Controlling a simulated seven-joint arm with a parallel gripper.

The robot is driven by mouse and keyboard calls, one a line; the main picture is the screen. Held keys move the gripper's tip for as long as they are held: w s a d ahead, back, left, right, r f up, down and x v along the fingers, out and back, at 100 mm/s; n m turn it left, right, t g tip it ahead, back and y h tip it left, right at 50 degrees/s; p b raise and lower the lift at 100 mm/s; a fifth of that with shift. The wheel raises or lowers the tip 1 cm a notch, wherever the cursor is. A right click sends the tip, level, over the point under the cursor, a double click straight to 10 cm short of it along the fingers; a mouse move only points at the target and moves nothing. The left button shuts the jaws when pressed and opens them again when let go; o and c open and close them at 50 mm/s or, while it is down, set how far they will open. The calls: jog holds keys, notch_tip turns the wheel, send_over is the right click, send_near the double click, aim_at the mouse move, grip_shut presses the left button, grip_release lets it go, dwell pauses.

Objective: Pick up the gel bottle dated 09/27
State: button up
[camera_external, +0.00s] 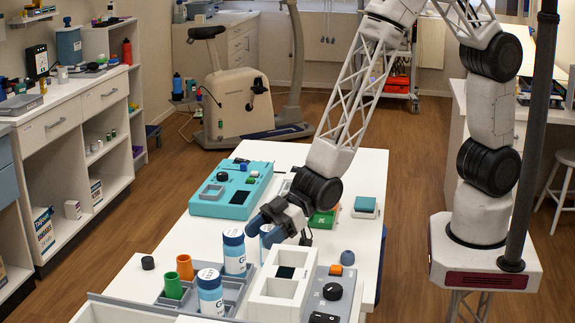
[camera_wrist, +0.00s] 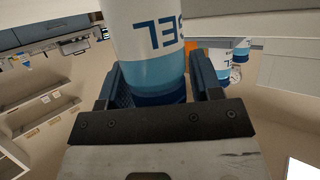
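Several white-and-blue gel bottles stand at the near end of the white table. One bottle (camera_external: 234,252) is at the back of the grey tray, another (camera_external: 210,296) is nearer, and a third (camera_external: 267,238) is right beside my gripper (camera_external: 275,222), partly hidden by it. In the wrist view, a large bottle (camera_wrist: 150,45) with upside-down "GEL" lettering lies between the two fingers of my gripper (camera_wrist: 160,90). Whether both fingers press on it is unclear. Other bottles (camera_wrist: 222,66) show smaller at right. Round labels top the caps, but their dates are too small to read.
A white box (camera_external: 275,298) and grey control panel (camera_external: 330,300) stand close at right. A teal device (camera_external: 232,190) lies farther back. Some table surface (camera_external: 150,250) at left is clear.

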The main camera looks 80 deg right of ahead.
jog(key=c, duration=0.7)
jog(key=shift+c, duration=0.2)
jog(key=shift+r, duration=0.15)
jog(key=shift+r, duration=1.65)
jog(key=s+d+r, duration=0.1)
jog(key=s+d, duration=0.8)
jog(key=s, duration=0.3)
jog(key=shift+s+d+r, duration=0.15)
jog(key=shift+s+d, duration=0.2)
jog(key=shift+s, duration=0.05)
jog(key=shift+w, duration=0.1)
